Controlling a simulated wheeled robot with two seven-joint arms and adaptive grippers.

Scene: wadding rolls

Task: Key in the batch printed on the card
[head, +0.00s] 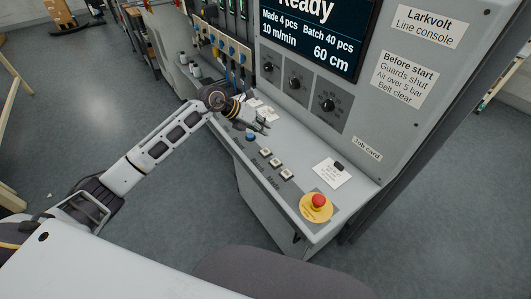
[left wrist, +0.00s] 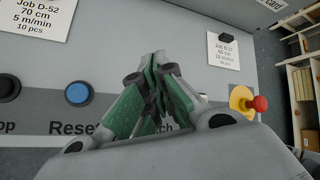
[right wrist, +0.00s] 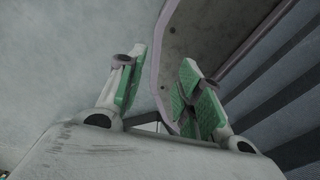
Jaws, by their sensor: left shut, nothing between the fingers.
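The console screen (head: 311,42) reads Ready, Made 4 pcs, Batch 40 pcs, 10 m/min, 60 cm. A white card (head: 331,175) under a black clip lies on the desk below a "Job card" label (head: 367,149); its print is small. In the left wrist view this card (left wrist: 223,60) seems to read Job B-27, 60 cm; its pcs figure is unclear. Another card (left wrist: 37,22) reads Job D-52, 70 cm, 5 m/min, 10 pcs. My left gripper (head: 264,127) is shut and empty above the desk, near the blue button (head: 251,136) and white buttons (head: 266,152). My right gripper (right wrist: 162,62) is open and empty.
A red emergency stop (head: 319,201) on a yellow base sits at the desk's near right corner. Three dark knobs (head: 294,83) line the upright panel below the screen. Coloured machine parts (head: 228,50) stand left of the console. Open floor (head: 110,100) lies further left.

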